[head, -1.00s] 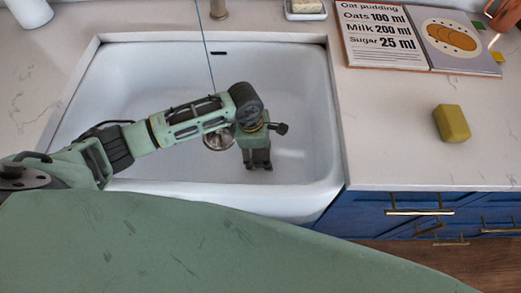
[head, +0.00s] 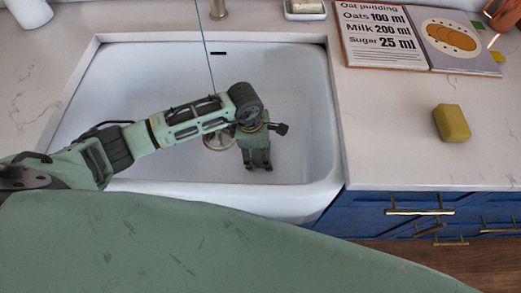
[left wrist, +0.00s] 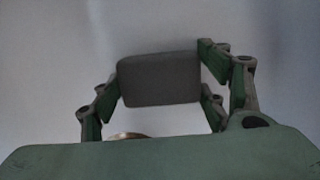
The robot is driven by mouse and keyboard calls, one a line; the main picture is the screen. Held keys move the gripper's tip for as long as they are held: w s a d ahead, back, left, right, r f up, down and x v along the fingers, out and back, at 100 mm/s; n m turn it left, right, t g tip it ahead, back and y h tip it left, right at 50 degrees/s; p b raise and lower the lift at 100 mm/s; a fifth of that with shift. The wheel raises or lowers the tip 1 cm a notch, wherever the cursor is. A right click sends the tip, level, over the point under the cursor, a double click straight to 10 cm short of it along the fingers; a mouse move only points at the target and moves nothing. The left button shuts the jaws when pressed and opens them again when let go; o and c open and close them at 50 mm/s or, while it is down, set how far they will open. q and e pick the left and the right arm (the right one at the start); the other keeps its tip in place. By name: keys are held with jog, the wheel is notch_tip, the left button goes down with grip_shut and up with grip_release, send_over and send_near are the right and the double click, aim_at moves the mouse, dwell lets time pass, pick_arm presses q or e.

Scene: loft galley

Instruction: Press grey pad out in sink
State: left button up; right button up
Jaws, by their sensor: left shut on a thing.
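The grey pad (left wrist: 160,79) shows in the left wrist view as a dark block between the fingers of my left gripper. My left gripper (head: 258,165) is shut on it, pointing down inside the white sink (head: 115,85). I cannot tell whether the pad touches the sink floor. A round metal drain (head: 217,140) lies just left of the gripper, partly covered by my arm. My right gripper is not in view.
A yellow sponge (head: 451,123) lies on the counter (head: 400,150) right of the sink. An open recipe book (head: 385,45) lies behind it. A soap dish (head: 305,12) and the tap base (head: 218,8) stand at the sink's back edge. A thin stream or line (head: 206,50) runs down into the sink.

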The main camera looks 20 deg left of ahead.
pick_arm(q)
jog(key=shift+s+f, duration=0.2)
jog(key=shift+s, duration=0.1)
jog(key=shift+w+r+p, duration=0.2)
jog(key=shift+r+p, duration=0.6)
jog(key=shift+r, duration=0.2)
jog(key=shift+r+p, duration=2.55)
jog(key=shift+r, duration=1.55)
